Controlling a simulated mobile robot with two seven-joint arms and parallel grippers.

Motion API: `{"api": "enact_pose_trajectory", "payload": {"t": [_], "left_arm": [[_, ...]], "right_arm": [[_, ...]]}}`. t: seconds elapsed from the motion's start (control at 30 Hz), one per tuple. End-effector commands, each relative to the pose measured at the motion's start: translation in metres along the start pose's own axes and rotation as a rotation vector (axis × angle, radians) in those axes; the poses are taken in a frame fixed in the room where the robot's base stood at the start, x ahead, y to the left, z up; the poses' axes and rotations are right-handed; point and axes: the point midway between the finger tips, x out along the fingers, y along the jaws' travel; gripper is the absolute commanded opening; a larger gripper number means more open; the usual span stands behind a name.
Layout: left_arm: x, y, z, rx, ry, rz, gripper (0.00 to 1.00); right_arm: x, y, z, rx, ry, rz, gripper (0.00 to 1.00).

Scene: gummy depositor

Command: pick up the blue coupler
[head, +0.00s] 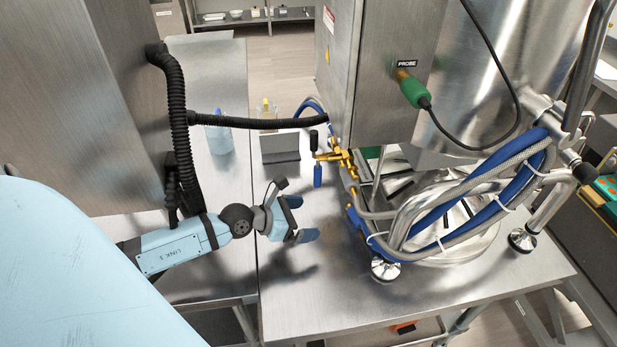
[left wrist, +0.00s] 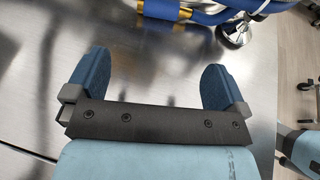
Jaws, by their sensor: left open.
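A blue sleeve with brass fittings (head: 354,217), which looks like the blue coupler, is at the left end of the hose bundle, beside the machine. In the left wrist view a blue part with a brass ring (left wrist: 161,9) shows at the top edge, partly cut off. A blue handle (head: 317,175) also hangs under the brass valve, so I cannot fully tell which is the coupler. My left gripper (head: 299,218) is open and empty, left of these parts and apart from them. Its two blue fingers (left wrist: 155,68) have bare metal table beyond them. My right gripper is out of view.
The steel table (head: 310,305) is clear in front of the gripper. Braided hoses (head: 430,205) and a machine foot (head: 385,270) stand to the right. A black corrugated hose (head: 255,122) crosses behind. A small stand (head: 280,150) and a clear bluish container (head: 219,138) are farther back.

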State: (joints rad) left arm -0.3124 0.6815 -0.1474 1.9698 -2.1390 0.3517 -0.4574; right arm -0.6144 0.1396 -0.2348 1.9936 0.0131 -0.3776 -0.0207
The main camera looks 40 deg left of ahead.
Motion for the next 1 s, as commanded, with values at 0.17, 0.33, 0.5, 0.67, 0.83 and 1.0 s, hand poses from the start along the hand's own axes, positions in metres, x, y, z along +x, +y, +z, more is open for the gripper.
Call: {"api": "enact_pose_trajectory", "payload": {"t": [0.17, 0.33, 0.5, 0.67, 0.83, 1.0], "left_arm": [[0.015, 0.001, 0.001, -0.001, -0.002, 0.001, 1.00], [0.046, 0.001, 0.002, -0.001, -0.003, 0.001, 1.00], [0.081, 0.001, 0.002, 0.000, -0.003, 0.001, 1.00], [0.109, 0.000, 0.002, -0.001, -0.002, 0.000, 1.00], [0.129, 0.000, 0.001, -0.001, -0.002, 0.000, 1.00], [0.137, 0.000, 0.001, 0.000, -0.001, 0.000, 1.00]], "right_arm": [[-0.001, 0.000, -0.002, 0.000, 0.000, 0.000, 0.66], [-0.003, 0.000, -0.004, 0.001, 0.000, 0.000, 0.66], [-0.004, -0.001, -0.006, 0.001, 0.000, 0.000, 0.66], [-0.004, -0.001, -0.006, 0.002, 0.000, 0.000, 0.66], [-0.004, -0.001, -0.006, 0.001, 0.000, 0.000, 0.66], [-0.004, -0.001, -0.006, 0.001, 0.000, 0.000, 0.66]]}}
